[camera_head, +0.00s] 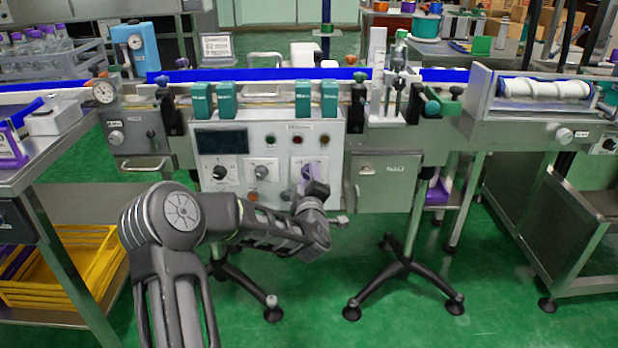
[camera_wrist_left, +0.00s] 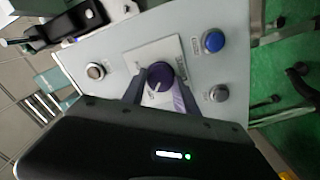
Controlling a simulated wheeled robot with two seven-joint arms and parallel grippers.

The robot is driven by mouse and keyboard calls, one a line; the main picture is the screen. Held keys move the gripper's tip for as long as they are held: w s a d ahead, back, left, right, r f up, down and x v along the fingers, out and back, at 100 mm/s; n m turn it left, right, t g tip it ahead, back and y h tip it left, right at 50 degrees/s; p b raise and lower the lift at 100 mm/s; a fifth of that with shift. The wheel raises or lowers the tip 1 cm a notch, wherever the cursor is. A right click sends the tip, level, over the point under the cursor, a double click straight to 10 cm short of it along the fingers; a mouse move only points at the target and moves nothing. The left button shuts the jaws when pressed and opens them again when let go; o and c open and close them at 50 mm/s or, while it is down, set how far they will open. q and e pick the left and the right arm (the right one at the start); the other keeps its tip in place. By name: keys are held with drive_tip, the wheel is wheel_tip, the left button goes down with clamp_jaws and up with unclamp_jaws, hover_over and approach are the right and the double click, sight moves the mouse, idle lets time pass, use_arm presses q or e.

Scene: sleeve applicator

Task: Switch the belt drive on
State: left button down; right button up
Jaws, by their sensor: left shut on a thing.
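The control panel (camera_head: 243,136) is a light grey box on the front of the conveyor. It also shows tilted in the left wrist view (camera_wrist_left: 222,68). On a white plate of this panel is a dark purple rotary knob (camera_wrist_left: 160,72) with a white pointer mark. My left gripper (camera_head: 309,182) reaches the lower right part of the panel. In the left wrist view its two fingers are shut on the knob, one on each side. The gripper covers most of the knob in the head view. My right gripper is not in view.
Around the knob are a blue button (camera_wrist_left: 213,41), a grey button (camera_wrist_left: 218,93) and a pale round button (camera_wrist_left: 95,71). A black dial (camera_head: 219,173) and a dark display (camera_head: 221,141) sit further left. A grey box (camera_head: 385,182) hangs right of the panel.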

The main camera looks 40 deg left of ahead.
use_arm(q)
drive_tip(key=shift+m, duration=0.4)
drive_tip(key=m+p, duration=0.1)
drive_tip(key=m, duration=1.6)
drive_tip(key=shift+d+p, duration=0.1)
drive_tip(key=shift+p, duration=0.2)
idle(0.3)
drive_tip(key=c, duration=0.9)
unclamp_jaws()
drive_tip(key=shift+c, duration=0.2)
